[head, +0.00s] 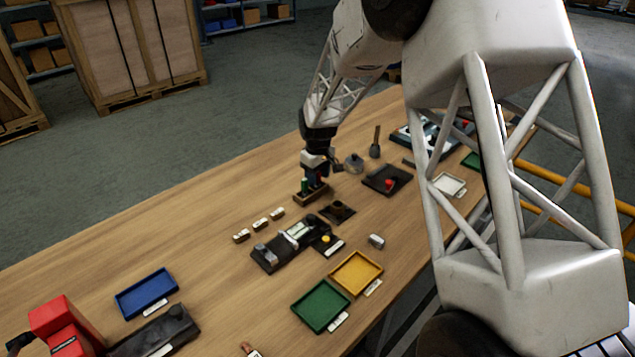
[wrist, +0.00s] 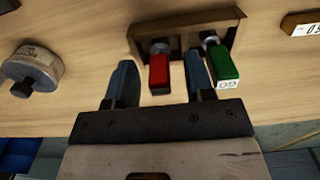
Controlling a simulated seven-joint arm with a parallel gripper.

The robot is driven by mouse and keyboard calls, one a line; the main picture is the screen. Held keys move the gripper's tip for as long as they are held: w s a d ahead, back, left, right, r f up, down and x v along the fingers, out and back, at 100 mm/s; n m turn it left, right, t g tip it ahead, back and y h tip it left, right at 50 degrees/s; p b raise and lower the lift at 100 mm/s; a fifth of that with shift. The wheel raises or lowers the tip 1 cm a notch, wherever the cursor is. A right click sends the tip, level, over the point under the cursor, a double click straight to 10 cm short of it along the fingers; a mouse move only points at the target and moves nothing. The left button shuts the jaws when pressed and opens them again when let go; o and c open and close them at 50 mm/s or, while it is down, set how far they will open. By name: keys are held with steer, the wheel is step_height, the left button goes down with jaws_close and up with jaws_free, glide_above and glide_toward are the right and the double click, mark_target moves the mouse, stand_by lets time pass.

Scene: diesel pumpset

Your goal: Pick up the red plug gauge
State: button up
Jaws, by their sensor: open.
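The red plug gauge (wrist: 159,73) stands in a small brown rack (wrist: 186,24) beside a green plug gauge (wrist: 223,62) marked GO. My gripper (wrist: 156,62) is open, with one blue-grey finger on each side of the red gauge's handle. Gaps show on both sides of the handle, and the right finger is in the narrow space between the red and green gauges. In the head view my gripper (head: 315,172) is over the rack (head: 312,196); the green gauge (head: 305,186) shows at its left, and the red gauge is mostly hidden there.
A round grey weight-like part (wrist: 33,68) lies left of the rack in the wrist view. In the head view, a black plate with a red knob (head: 388,183) is to the right. A dark fixture (head: 295,240) and green and yellow trays (head: 320,306) are in front.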

steer(key=shift+f, duration=0.75)
jaws_close()
